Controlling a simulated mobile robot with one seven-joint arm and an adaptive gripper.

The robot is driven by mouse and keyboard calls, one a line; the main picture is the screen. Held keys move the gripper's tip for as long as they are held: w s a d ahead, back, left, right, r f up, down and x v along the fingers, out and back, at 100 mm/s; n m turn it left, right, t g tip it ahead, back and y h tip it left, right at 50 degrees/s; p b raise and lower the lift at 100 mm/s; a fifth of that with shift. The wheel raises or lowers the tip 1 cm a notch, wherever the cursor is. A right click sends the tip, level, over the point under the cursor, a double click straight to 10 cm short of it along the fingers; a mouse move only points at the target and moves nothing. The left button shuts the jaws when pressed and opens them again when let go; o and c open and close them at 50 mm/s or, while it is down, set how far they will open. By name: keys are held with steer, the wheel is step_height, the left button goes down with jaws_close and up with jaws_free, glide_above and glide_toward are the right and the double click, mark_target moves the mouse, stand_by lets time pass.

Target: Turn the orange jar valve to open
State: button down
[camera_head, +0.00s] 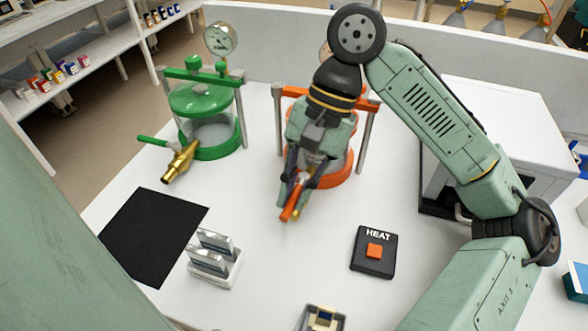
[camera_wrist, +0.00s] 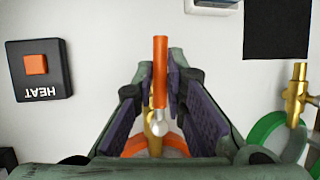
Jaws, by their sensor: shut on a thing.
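The orange jar (camera_head: 339,174) stands at the back middle of the bench in the head view, mostly hidden behind my arm. Its orange valve handle (camera_head: 291,203) points toward the front of the bench. In the wrist view the handle (camera_wrist: 160,70) runs straight up the picture, and the brass valve (camera_wrist: 152,124) shows partly beneath it. The handle appears roughly in line with the brass outlet. My gripper (camera_head: 302,178) reaches down at the valve, shut on the handle, with dark finger pads on both sides in the wrist view (camera_wrist: 160,85).
A green jar (camera_head: 208,110) with a brass valve (camera_head: 178,162) and a crosswise green handle (camera_head: 152,141) stands to the left. A HEAT button box (camera_head: 373,251), a slotted rack (camera_head: 215,262) and a black mat (camera_head: 150,235) lie nearer. Bench between them is clear.

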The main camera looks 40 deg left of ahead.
steer(key=shift+w+d+n, duration=0.1)
steer(key=shift+w+n, duration=0.05)
steer(key=shift+n, duration=0.15)
stand_by(0.4)
steer(key=c, duration=1.6)
jaws_free()
steer(key=shift+c, duration=0.2)
steer(key=shift+r, duration=0.15)
steer(key=v, duration=1.1)
steer(key=shift+w+r, duration=0.2)
steer(key=shift+r, duration=0.15)
